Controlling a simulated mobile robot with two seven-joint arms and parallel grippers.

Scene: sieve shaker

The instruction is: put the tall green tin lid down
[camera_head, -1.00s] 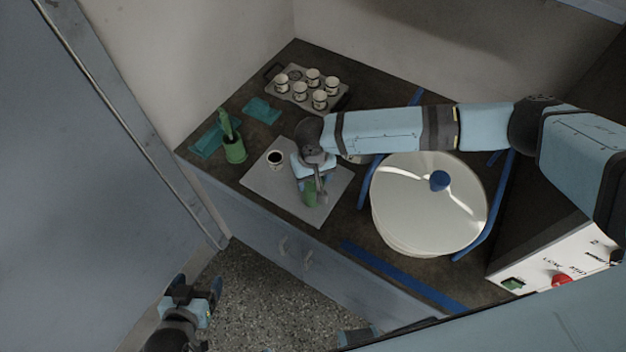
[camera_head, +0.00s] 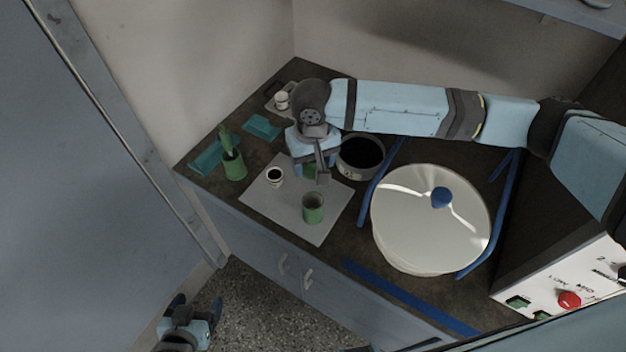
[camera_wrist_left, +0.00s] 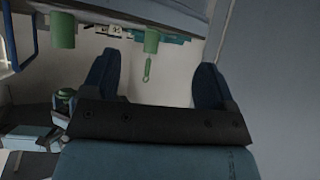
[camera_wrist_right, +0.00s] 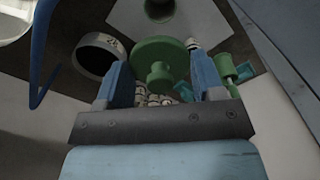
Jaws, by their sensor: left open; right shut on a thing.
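The tall green tin (camera_head: 313,208) stands upright and open-topped on the grey mat (camera_head: 281,222). Its green lid (camera_wrist_right: 160,60) is a round disc with a knob, seen large in the right wrist view. My right gripper (camera_head: 314,172) is shut on the lid and holds it behind the tin, apart from it; the fingers and wrist hide most of the lid in the head view. I cannot tell the lid's height over the mat. My left gripper (camera_head: 197,306) is open and empty, low in front of the counter.
A white cup with dark contents (camera_head: 275,177) stands on the mat. A green pot with a tool (camera_head: 233,165) and teal cloths (camera_head: 262,127) lie left. A dark-centred round sieve (camera_head: 361,155) and the big white-lidded shaker (camera_head: 428,235) stand right. The mat's left front is clear.

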